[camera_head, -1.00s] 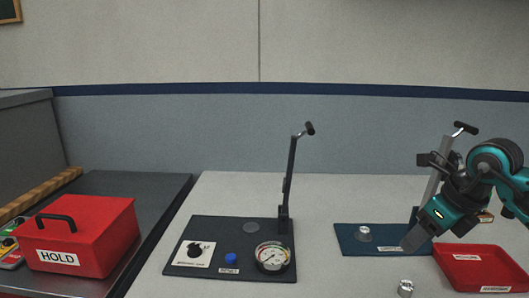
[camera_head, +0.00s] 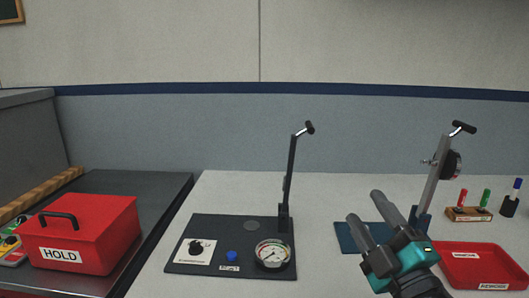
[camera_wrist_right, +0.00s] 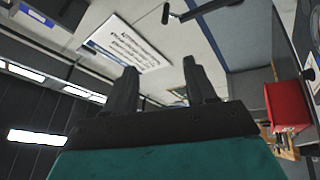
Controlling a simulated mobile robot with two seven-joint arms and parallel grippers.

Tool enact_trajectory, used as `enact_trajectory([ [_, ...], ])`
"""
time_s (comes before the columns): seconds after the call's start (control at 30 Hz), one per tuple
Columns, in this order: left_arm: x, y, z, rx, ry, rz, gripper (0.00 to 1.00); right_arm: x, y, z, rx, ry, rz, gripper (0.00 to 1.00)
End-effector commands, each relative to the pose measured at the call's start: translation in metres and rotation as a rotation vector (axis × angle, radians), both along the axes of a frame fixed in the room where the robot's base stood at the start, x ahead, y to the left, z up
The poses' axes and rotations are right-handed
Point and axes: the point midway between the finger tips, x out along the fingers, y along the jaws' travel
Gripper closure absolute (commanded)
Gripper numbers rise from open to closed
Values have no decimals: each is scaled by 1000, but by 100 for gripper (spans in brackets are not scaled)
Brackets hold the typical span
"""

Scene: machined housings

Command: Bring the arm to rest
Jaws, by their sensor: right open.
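My right gripper (camera_head: 366,219) is in the lower right of the head view, raised in front of the blue fixture plate (camera_head: 347,238). Its two fingers point up and to the left, apart and with nothing between them. In the right wrist view the fingers (camera_wrist_right: 157,88) are also spread and empty. The gripper hides much of the blue plate and whatever stands on it. My left gripper is in neither view.
A black plate (camera_head: 205,226) with a gauge (camera_head: 272,255) and lever post (camera_head: 288,185) lies left of the gripper. A second lever (camera_head: 432,180), a red tray (camera_head: 485,266) and a marker stand (camera_head: 468,214) are to its right. A red HOLD box (camera_head: 90,235) sits far left.

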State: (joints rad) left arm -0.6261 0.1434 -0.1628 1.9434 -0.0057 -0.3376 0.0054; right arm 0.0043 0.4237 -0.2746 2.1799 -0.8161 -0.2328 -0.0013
Motion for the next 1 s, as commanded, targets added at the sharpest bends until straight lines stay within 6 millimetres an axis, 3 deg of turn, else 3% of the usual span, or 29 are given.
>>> enact_trajectory([
  [0.1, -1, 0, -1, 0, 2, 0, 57, -10, -33, -52, 240, 258, -154, 44],
  [0.2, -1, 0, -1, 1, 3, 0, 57, -31, -54, -103, 411, 494, -276, 44],
  [0.3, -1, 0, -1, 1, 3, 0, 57, -64, -63, -156, 551, 742, -387, 44],
  [0.4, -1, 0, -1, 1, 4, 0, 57, -100, -63, -196, 648, 956, -471, 44],
  [0.6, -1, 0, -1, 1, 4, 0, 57, -163, -53, -243, 754, 1273, -572, 44],
  [0.9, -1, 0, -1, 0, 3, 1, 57, -248, -32, -272, 828, 1645, -660, 44],
  [1.0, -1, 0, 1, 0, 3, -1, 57, -235, -30, -280, 836, 1600, -626, 44],
])
